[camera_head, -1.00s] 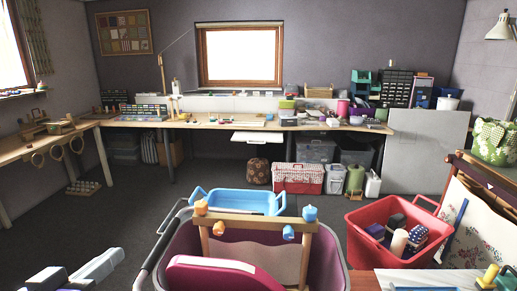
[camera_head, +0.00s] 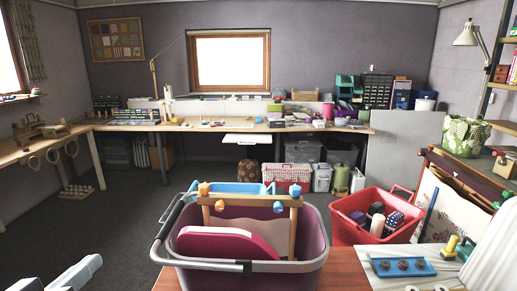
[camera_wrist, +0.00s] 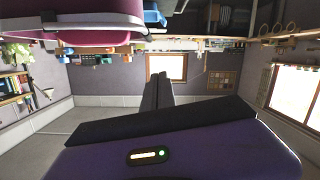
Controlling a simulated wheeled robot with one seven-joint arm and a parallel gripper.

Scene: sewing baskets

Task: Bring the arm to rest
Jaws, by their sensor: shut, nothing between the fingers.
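My gripper (camera_wrist: 157,90) shows in the wrist view as two dark fingers side by side, shut and empty. It points out over the room, apart from any object. The wrist picture is upside down, with the floor side at the top. A pale grey part at the lower left of the head view seems to be part of my arm; the gripper itself is not seen there. A purple basket with a grey rim (camera_head: 250,266) stands in front, with a magenta panel (camera_head: 228,243) in it and a wooden frame with orange and blue knobs (camera_head: 250,202).
A red basket (camera_head: 345,235) with spools stands to the right. A blue tray (camera_head: 402,267) lies on the near right surface, beside a large white shape at the edge. A long workbench (camera_head: 200,127) runs along the back wall.

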